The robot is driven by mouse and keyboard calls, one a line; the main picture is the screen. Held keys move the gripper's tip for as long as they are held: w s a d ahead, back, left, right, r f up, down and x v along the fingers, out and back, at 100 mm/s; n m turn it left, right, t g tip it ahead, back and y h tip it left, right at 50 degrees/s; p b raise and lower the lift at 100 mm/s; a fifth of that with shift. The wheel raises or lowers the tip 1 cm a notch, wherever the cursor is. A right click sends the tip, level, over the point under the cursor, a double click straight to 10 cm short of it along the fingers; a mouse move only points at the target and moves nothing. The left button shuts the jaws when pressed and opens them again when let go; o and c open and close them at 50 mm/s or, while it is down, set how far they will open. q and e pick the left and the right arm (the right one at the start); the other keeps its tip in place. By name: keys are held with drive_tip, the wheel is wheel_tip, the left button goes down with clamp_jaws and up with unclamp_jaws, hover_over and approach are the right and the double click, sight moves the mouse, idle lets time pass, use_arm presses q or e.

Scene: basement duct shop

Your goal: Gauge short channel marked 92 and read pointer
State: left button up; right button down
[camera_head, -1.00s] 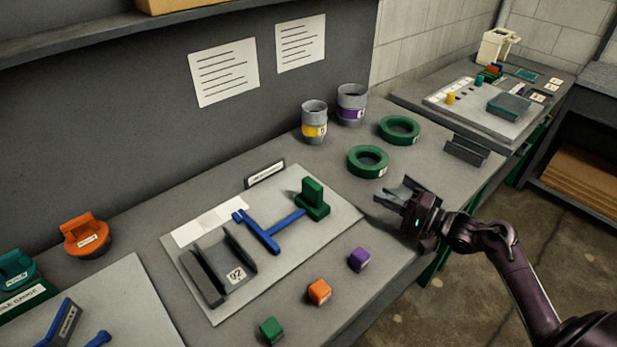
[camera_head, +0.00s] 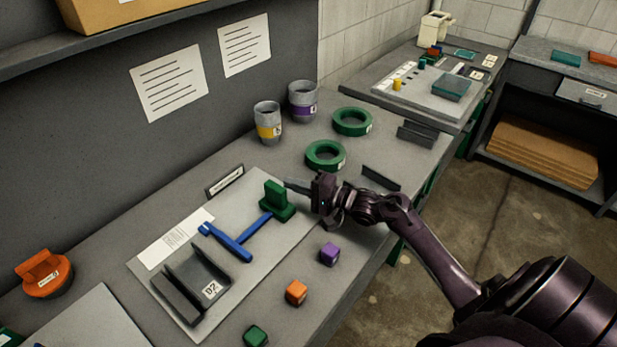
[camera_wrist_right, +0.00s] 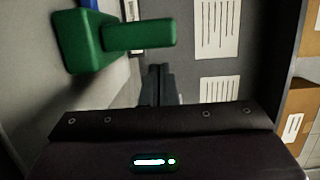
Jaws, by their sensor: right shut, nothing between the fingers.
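The short dark-grey channel marked 92 (camera_head: 208,277) lies on the light board (camera_head: 181,318) on the bench, its tag facing me. A blue T-shaped tool (camera_head: 230,243) lies behind it, its bar reaching to a green block with an upright part (camera_head: 276,201). The green block also shows large in the right wrist view (camera_wrist_right: 85,42). I cannot make out a pointer reading. My right gripper (camera_head: 290,186) is shut and empty, just right of the green block at about its height; its fingers also show in the wrist view (camera_wrist_right: 158,84). My left gripper is not in view.
Purple (camera_head: 328,254), orange (camera_head: 296,292) and green (camera_head: 255,336) cubes line the front of the bench. Green rings (camera_head: 325,156), banded cups (camera_head: 268,122) and grey channel pieces (camera_head: 381,178) stand behind and right. An orange-handled item (camera_head: 44,274) sits at left.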

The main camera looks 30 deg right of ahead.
sight(276, 199)
drive_tip(key=shift+s+a+r, duration=0.1)
drive_tip(key=shift+s+a, duration=0.2)
drive_tip(key=shift+a, duration=0.25)
drive_tip(key=shift+w, duration=0.1)
drive_tip(key=shift+a+p, duration=0.3)
drive_tip(key=shift+p, duration=0.15)
drive_tip(key=a+p, duration=0.1)
drive_tip(key=a, duration=0.1)
drive_tip(key=s+a+p, duration=0.1)
drive_tip(key=a+p, duration=0.1)
drive_tip(key=s+a+p, duration=0.1)
drive_tip(key=a, duration=0.1)
drive_tip(key=shift+s+a, duration=0.15)
drive_tip(key=shift+s, duration=0.05)
drive_tip(key=shift+a, duration=0.1)
